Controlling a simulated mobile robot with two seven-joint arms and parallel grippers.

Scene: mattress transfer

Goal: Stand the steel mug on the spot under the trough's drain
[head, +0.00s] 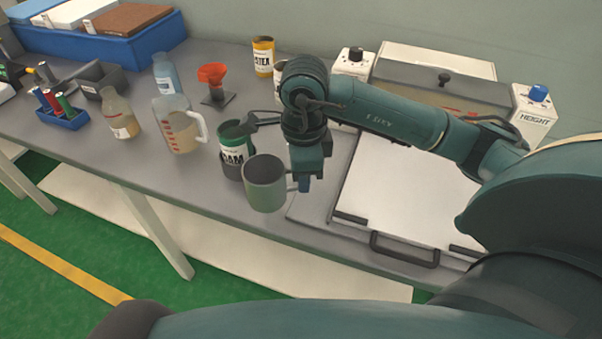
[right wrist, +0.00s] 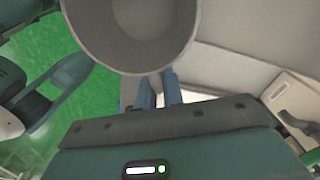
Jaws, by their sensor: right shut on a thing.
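The steel mug (head: 265,190) is a grey, open-topped cup, held upright by the table's front edge in the head view. My right gripper (head: 303,183) is shut on it from the right, at its handle side. In the right wrist view the mug (right wrist: 130,60) fills the top, its dark inside looking empty, with my right gripper's blue fingers (right wrist: 159,92) just below it. The mug appears raised above the table. I cannot make out the trough's drain or the spot under it.
A green-and-white can (head: 234,150) stands close behind the mug. A machine with a white bed (head: 405,190) and front handle (head: 403,250) takes up the right.

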